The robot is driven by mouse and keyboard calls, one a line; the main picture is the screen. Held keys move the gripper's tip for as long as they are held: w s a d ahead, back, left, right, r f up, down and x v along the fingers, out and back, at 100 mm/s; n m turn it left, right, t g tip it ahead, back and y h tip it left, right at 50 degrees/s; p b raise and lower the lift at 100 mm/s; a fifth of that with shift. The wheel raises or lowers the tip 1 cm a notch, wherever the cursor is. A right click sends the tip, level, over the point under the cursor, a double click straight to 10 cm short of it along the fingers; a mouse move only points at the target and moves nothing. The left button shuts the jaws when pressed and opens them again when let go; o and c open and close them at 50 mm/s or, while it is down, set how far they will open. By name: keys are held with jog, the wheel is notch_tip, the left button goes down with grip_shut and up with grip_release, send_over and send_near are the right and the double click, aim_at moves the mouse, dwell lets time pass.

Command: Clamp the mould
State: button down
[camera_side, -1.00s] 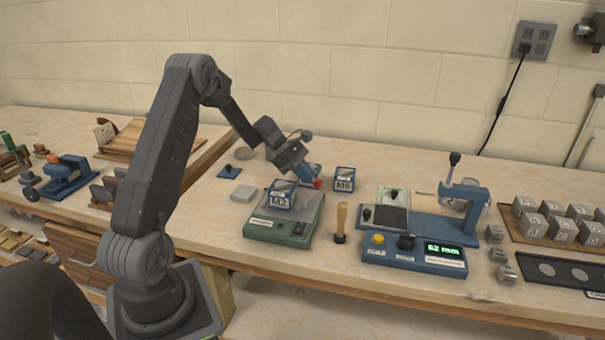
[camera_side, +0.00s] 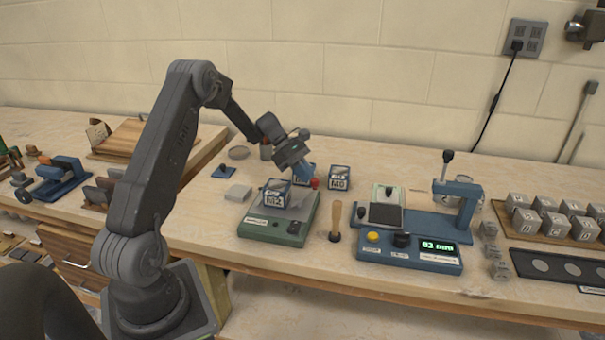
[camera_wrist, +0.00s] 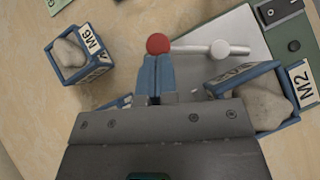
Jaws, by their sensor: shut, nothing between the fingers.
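The mould M2 (camera_side: 276,194) is a blue open tub with grey contents. It stands on the pale plate of a green-based device (camera_side: 272,228); the tub also shows at the right in the wrist view (camera_wrist: 262,103). A silver lever (camera_wrist: 195,48) with a red ball knob (camera_wrist: 158,43) reaches left from its pivot beside M2. My gripper (camera_side: 309,180) is shut and empty, its blue fingertips (camera_wrist: 156,60) right at the red knob. I cannot tell whether they touch it. The gripper body hides part of M2 in the wrist view.
Tub M6 (camera_side: 339,178) stands behind and right of the device. Another blue tub (camera_side: 303,175) is partly hidden behind my gripper. Bare bench lies around M6.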

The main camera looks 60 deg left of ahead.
jog(key=d+m+g, duration=0.1)
jog(key=w+m+g, duration=0.1)
jog(key=m, duration=0.1)
jog(key=shift+w+d+f+g+h, duration=0.1)
jog(key=shift+w+d+g+h, duration=0.1)
jog(key=shift+d+g+h, duration=0.15)
jog(key=d+m+g, duration=0.1)
jog(key=m, duration=0.1)
jog(key=d+m+g, duration=0.1)
jog(key=m+g, duration=0.1)
jog(key=m, duration=0.1)
jog(key=shift+w+d+g, duration=0.25)
jog(key=shift+w+d, duration=0.15)
jog(key=shift+s+d, duration=0.15)
jog(key=shift+d, duration=1.25)
jog(key=shift+a, duration=0.1)
jog(key=v, duration=1.2)
jog(key=shift+r, duration=0.2)
